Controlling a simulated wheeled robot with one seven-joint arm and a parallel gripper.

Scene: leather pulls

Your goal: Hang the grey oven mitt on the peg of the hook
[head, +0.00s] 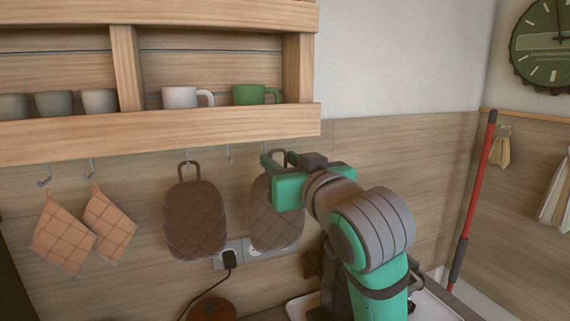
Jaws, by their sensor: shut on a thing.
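The grey oven mitt (276,222) is quilted and hangs upright below my gripper, in front of the wood-panelled wall. My gripper (279,160) is shut on the mitt at its top loop, just under the shelf's lower board. The gripper covers part of the loop and the wall behind it. A bare hook (229,155) hangs under the shelf to the left of the gripper. I cannot tell whether another hook is hidden behind the gripper, or whether the loop touches a peg.
A brown mitt (195,220) hangs close to the left. Two orange checked cloths (62,232) hang further left. The wooden shelf (160,134) above holds mugs. A socket with a black plug (229,259) is below. A red pole (477,190) leans at right.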

